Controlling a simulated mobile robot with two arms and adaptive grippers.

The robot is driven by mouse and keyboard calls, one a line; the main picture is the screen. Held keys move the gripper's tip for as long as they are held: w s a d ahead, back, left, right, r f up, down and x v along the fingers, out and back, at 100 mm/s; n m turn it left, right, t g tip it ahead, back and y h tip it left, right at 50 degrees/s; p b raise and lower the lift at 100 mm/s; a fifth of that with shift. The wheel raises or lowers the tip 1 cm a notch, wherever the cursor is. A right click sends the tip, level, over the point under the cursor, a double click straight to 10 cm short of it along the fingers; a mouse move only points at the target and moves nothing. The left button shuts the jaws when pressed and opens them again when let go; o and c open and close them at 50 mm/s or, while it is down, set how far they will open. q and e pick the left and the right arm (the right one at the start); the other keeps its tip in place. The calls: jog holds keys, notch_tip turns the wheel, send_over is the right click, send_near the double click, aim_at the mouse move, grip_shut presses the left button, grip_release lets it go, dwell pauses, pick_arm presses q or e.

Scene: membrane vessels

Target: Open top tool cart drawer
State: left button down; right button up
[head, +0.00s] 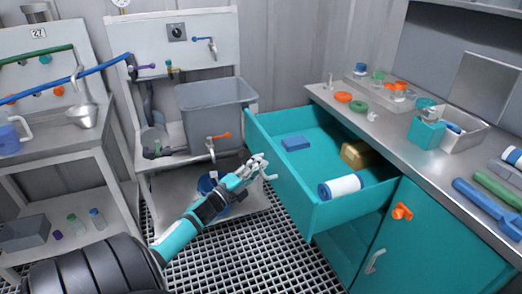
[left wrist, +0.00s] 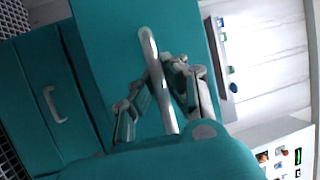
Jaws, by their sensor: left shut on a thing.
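The teal top drawer (head: 290,183) of the tool cart stands pulled out, with its inside showing. It holds a blue block (head: 295,143), a tan box (head: 355,155) and a white roll with blue ends (head: 340,187). My left gripper (head: 259,166) is at the drawer's front face, shut on the drawer handle (head: 270,177). In the left wrist view the metal handle bar (left wrist: 154,62) runs between the fingers of the gripper (left wrist: 158,90). My right gripper is not in view.
The cart's steel top (head: 390,128) carries rings, trays and tools. A lower door (head: 420,245) has an orange knob (head: 402,211) and is shut. A grey basin (head: 217,107) stands left of the drawer. Grating floor (head: 255,260) lies open in front of the cart.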

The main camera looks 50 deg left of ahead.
pick_arm(q)
jog(key=shift+d+f, duration=0.1)
jog(key=shift+f, duration=0.1)
jog(key=c, duration=1.3)
grip_release()
jog(key=shift+r, duration=0.1)
jog(key=shift+c, duration=0.2)
jog(key=s+f, duration=0.2)
jog(key=s, duration=0.9)
jog(key=shift+s, duration=0.4)
jog(key=shift+f, duration=0.1)
